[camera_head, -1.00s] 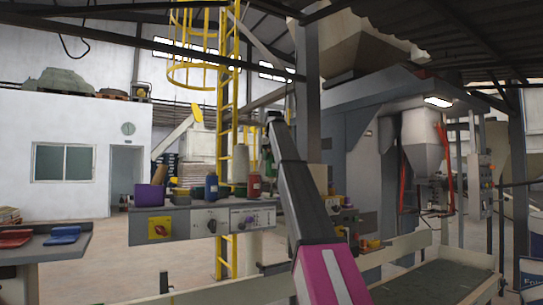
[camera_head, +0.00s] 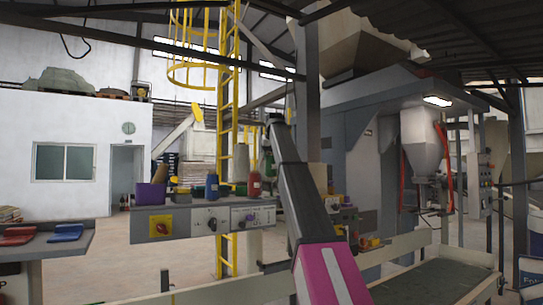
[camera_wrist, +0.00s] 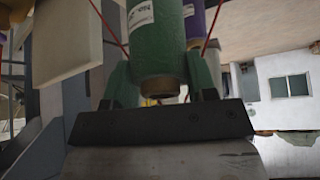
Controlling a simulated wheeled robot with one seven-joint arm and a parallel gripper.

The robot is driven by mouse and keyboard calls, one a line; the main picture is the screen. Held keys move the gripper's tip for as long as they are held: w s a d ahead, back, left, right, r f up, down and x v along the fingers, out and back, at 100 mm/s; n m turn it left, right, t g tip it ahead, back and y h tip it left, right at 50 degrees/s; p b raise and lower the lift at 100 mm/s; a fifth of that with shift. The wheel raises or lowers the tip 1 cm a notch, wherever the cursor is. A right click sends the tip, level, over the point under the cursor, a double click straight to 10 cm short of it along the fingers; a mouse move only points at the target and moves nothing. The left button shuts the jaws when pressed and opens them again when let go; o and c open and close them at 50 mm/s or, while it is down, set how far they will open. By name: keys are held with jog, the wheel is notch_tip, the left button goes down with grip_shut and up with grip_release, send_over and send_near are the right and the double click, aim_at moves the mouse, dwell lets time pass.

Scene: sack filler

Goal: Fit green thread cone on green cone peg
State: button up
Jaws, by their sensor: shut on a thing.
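The green thread cone (camera_wrist: 154,42), with a pale label, fills the upper middle of the wrist view. My gripper (camera_wrist: 158,76) is shut on it, with a green finger on each side. In the head view my dark arm hides most of the gripper, and a bit of green (camera_head: 253,150) shows beside the arm, above the bench. A small dark green shape (camera_head: 240,188) stands on the bench between the blue and red bottles. I cannot tell whether it is the green cone peg. The peg is not clearly seen in the wrist view.
A grey control bench (camera_head: 185,222) carries a purple bin (camera_head: 150,194), a blue bottle (camera_head: 212,186), a red bottle (camera_head: 254,185) and a tall pale cone (camera_head: 241,163). A yellow ladder (camera_head: 227,120) rises behind. A side table (camera_head: 45,245) with red and blue items stands left.

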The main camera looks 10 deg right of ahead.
aim_at(272, 171)
jog(key=s+f+g, duration=0.2)
jog(key=s+f, duration=0.2)
jog(key=shift+f, duration=0.3)
jog(key=shift+w+f, duration=0.2)
jog(key=shift+w, duration=0.05)
jog(key=shift+c, duration=0.5)
jog(key=shift+r, duration=0.35)
grip_shut()
jog(key=shift+s+r, duration=0.2)
jog(key=shift+w+r, duration=0.1)
jog(key=shift+w, duration=1.45)
dwell(0.4)
jog(key=shift+f, duration=2.4)
